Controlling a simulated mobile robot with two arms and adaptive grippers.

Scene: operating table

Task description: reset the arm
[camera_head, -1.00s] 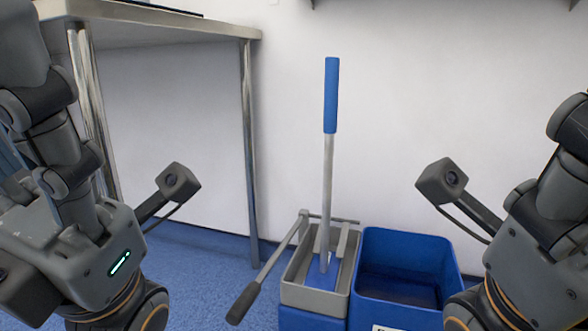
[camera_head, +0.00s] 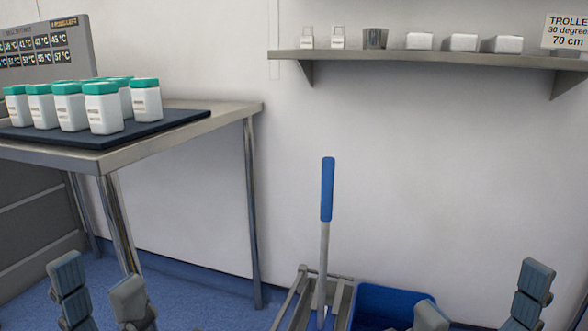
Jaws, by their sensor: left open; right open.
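My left gripper (camera_head: 97,272) shows at the bottom left of the head view. Its two grey fingers point up, apart, with nothing between them. My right gripper (camera_head: 482,286) shows at the bottom right, also with its fingers apart and nothing between them. The lower parts of both grippers and both arms are outside the picture. Neither gripper is seen holding anything.
A blue-handled mop (camera_head: 327,190) stands in a grey wringer beside a blue bucket (camera_head: 385,296), between my grippers. A metal table (camera_head: 185,128) at left bears a dark mat (camera_head: 176,124) with several green-capped white bottles (camera_head: 103,110). A wall shelf (camera_head: 430,57) holds small containers.

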